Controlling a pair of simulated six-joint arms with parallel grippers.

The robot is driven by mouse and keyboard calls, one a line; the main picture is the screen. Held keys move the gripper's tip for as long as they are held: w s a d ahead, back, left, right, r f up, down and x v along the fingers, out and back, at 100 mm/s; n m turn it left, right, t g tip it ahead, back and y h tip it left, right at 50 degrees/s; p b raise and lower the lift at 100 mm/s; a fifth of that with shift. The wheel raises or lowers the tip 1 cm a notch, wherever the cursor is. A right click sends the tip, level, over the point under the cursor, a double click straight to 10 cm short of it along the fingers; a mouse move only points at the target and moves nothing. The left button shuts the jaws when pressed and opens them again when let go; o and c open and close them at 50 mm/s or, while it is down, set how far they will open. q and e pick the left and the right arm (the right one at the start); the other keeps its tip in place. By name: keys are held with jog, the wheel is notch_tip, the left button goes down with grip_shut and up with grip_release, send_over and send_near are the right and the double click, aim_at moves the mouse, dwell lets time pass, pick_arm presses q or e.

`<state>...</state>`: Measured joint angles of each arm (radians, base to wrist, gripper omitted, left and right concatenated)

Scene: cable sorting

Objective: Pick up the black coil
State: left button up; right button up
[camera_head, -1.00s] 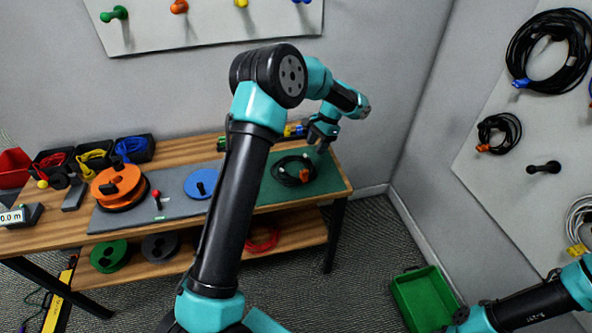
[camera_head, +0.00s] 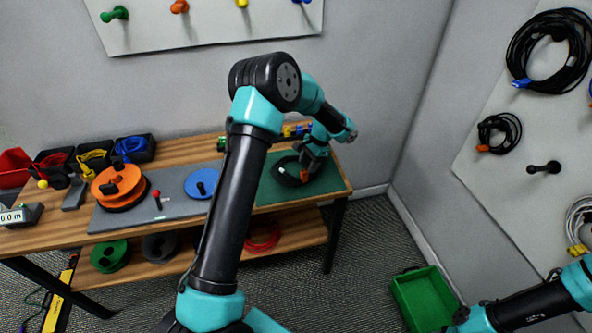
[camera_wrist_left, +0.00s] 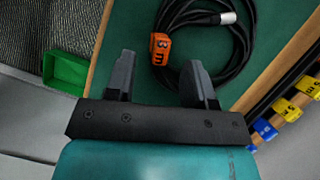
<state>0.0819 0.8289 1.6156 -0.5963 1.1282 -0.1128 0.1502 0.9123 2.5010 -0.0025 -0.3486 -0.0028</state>
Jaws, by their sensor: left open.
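The black coil (camera_head: 286,171) lies on the green mat (camera_head: 325,181) at the right end of the workbench, partly hidden behind my left gripper. An orange tag sits on its near side. In the left wrist view the coil (camera_wrist_left: 243,50) shows with its orange tag (camera_wrist_left: 160,47) and a silver connector end (camera_wrist_left: 228,18). My left gripper (camera_head: 309,173) is low at the coil's right side. In the left wrist view its two fingers (camera_wrist_left: 158,77) are apart, with the tag just beyond the gap and nothing held. My right arm's dark link shows at the lower right; its gripper is not identifiable.
A blue disc (camera_head: 200,183) and an orange reel (camera_head: 119,187) lie on the grey mat to the left. Coloured blocks (camera_head: 297,131) stand along the bench's back edge. A green bin (camera_head: 425,298) is on the floor at right. Other black coils hang on the right wall panel.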

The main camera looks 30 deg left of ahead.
aim_at(305, 170)
pick_arm(q)
jog(key=x, duration=0.4)
jog(key=shift+f, duration=0.15)
grip_shut()
dwell(0.5)
